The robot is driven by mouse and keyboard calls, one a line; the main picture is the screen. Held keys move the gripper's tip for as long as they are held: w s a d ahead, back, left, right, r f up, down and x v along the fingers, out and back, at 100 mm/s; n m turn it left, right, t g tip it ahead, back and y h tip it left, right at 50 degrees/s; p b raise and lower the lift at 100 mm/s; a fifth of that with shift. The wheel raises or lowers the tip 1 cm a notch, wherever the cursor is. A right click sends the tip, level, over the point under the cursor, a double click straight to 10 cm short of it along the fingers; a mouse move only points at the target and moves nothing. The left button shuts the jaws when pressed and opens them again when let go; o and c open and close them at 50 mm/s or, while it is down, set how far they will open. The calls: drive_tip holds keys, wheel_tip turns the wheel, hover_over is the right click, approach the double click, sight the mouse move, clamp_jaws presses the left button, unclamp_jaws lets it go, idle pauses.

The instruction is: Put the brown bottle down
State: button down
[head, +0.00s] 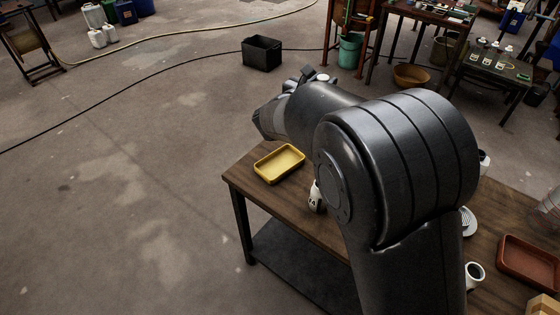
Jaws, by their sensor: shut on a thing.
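My arm fills the middle of the head view and reaches away past the far edge of the wooden table (330,232). Only a small dark part of my gripper (307,75) shows beyond the forearm. Beside it is a small pale round top (322,78), which may be the cap of the held bottle. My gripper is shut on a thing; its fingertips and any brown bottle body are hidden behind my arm. I cannot tell the bottle's tilt or its height above a surface.
A yellow tray (279,173) lies on the table's left corner. A white labelled container (316,198) stands near it, partly covered by my arm. A white mug (475,273) and a red-brown tray (528,262) are at right. A black crate (262,54) stands on the floor.

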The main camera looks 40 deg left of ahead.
wheel_tip(320, 180, down, 4)
drive_tip(key=shift+a+r, duration=0.1)
drive_tip(key=shift+r, duration=0.15)
drive_tip(key=s+a+f, duration=0.4)
drive_tip(key=a+f, duration=0.6)
drive_tip(key=f, duration=0.1)
drive_tip(key=shift+a, duration=0.4)
drive_tip(key=shift+f, duration=0.2)
drive_tip(key=c, duration=1.1)
unclamp_jaws()
drive_tip(key=s, duration=1.2)
drive_tip(key=shift+r, duration=0.15)
